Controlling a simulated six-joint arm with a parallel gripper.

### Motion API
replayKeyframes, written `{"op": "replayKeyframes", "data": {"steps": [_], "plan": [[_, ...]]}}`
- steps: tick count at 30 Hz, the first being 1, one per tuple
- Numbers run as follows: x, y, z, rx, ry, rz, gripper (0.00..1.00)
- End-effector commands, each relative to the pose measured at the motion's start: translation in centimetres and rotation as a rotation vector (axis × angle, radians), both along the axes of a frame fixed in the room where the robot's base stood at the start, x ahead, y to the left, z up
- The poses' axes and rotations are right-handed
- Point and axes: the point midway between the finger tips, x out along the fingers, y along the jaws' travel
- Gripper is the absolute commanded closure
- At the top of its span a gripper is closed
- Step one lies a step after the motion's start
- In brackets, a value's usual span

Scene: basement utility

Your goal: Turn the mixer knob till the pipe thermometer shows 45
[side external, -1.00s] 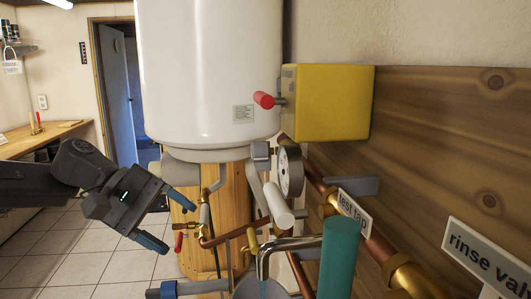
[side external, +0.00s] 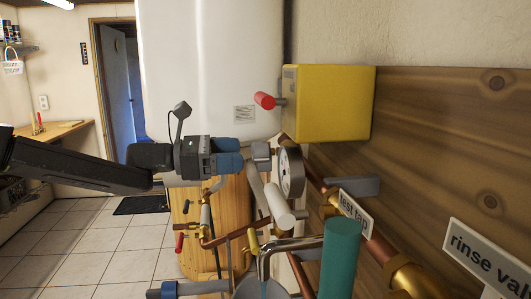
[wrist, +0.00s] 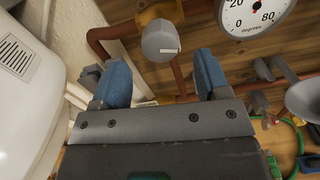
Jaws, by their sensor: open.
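The mixer knob (wrist: 159,40) is a round grey cap with a short white mark on a brass fitting of the copper pipe. It shows small in the side view (side external: 262,155). The pipe thermometer (wrist: 254,14) is a white round dial marked in degrees, cut by the top edge of the wrist view; I cannot read its needle. The side view shows it nearly edge-on (side external: 290,172). My gripper (wrist: 163,78) is open and empty, its blue fingers pointing at the knob, one on either side in the wrist view. In the side view my gripper (side external: 230,153) is just left of the knob.
A white tank (side external: 208,70) stands close behind my gripper. A yellow box (side external: 335,104) with a red knob (side external: 264,100) is on the wooden wall at right. White and teal handles (side external: 340,255) and pipes crowd the space below.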

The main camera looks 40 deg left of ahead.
Motion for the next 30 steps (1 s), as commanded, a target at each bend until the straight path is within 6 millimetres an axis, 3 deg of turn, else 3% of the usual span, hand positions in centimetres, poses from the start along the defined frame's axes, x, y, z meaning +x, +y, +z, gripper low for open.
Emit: {"op": "replayKeyframes", "data": {"steps": [9, 23, 30], "plan": [[3.9, -4.0, -0.1, 0.001, -0.001, -0.002, 0.31], [5.0, -5.0, 0.0, 0.001, -0.002, 0.001, 0.31], [5.0, -5.0, 0.0, 0.001, -0.002, 0.001, 0.51]]}}
